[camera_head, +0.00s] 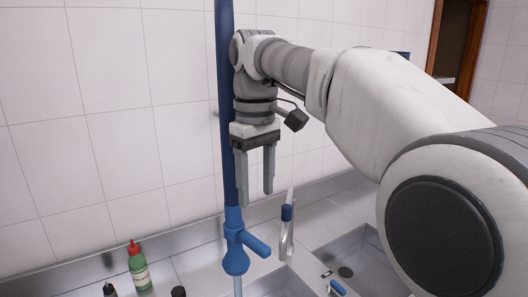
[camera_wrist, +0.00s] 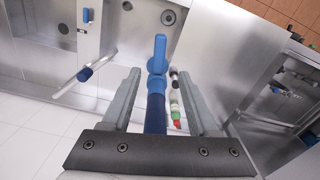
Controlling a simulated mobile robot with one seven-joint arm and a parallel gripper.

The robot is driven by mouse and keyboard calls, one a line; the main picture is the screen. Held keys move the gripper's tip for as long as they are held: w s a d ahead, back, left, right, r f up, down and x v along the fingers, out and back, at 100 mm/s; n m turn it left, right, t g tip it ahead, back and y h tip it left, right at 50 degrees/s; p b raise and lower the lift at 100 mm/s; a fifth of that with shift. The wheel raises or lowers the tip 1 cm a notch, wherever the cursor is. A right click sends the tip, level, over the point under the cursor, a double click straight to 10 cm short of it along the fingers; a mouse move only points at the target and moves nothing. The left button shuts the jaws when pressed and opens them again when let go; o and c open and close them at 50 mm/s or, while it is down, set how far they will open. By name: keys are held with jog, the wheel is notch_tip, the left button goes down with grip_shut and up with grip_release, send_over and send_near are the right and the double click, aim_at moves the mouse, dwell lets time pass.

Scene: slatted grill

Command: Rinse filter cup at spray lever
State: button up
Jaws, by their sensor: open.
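The blue spray lever (camera_head: 255,243) sticks out from a blue spray head at the lower end of a dark blue upright pipe (camera_head: 226,110). The lever also shows in the wrist view (camera_wrist: 159,52), with the pipe running between the fingers in that picture. My gripper (camera_head: 256,196) is open and empty, pointing down just above the lever and beside the pipe. Its fingers also show in the wrist view (camera_wrist: 157,75). I cannot tell whether they touch the pipe. A thin pale strip hangs below the spray head; I cannot tell whether it is water. I can make out no filter cup.
A metal tap with a blue ring (camera_head: 287,225) stands behind the lever, to its right. Steel sink basins (camera_head: 362,262) lie below and right. A green bottle with a red cap (camera_head: 138,268) and small dark-capped containers stand on the counter at left. The tiled wall is behind.

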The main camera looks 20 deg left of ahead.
notch_tip(320, 180, up, 6)
jog(key=p, duration=0.1)
dwell(0.6)
